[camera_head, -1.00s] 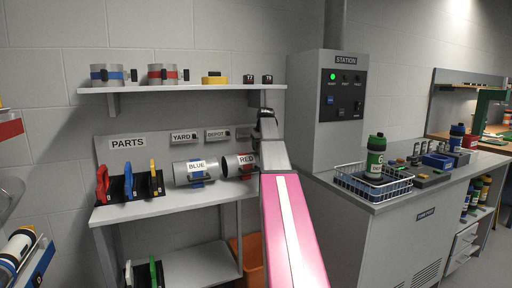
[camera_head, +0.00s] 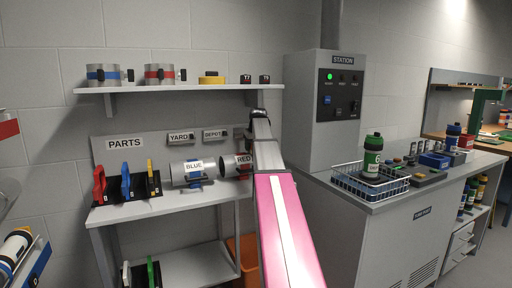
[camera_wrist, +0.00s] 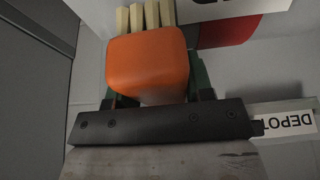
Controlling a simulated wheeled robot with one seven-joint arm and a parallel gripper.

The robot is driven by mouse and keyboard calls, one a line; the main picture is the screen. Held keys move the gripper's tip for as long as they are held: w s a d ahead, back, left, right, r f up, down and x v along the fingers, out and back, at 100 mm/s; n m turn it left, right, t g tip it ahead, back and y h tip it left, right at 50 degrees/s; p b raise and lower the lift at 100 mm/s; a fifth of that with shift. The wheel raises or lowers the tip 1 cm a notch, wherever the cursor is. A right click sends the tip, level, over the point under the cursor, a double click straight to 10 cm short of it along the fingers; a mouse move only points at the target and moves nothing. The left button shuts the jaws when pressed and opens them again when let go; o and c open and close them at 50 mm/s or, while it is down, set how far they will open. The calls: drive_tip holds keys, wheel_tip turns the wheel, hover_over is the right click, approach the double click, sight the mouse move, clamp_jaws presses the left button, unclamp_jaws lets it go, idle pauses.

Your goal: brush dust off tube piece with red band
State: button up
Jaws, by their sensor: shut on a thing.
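My gripper (camera_wrist: 153,82) is shut on a brush with an orange handle (camera_wrist: 148,62) and cream bristles (camera_wrist: 145,17), in the wrist view. The bristles point toward the top of that view, beside a red curved surface (camera_wrist: 228,31) and a white label. Whether they touch it cannot be told. In the head view a grey tube (camera_head: 228,168) labelled RED lies on the parts bench, partly hidden by my arm. Another grey tube piece with a red band (camera_head: 158,73) sits on the upper shelf. My gripper and the brush are hidden behind my arm in the head view.
A BLUE-labelled tube (camera_head: 185,174) lies left of the RED one. Black stands with red, blue and yellow parts (camera_head: 126,182) are farther left. The shelf (camera_head: 190,88) overhangs the bench. A DEPOT sign (camera_wrist: 285,124) is close to my gripper. The station cabinet (camera_head: 312,110) stands right.

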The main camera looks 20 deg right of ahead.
sight(245, 153)
drive_tip(key=shift+a, duration=2.05)
drive_tip(key=shift+r, duration=0.15)
drive_tip(key=shift+r, duration=2.9)
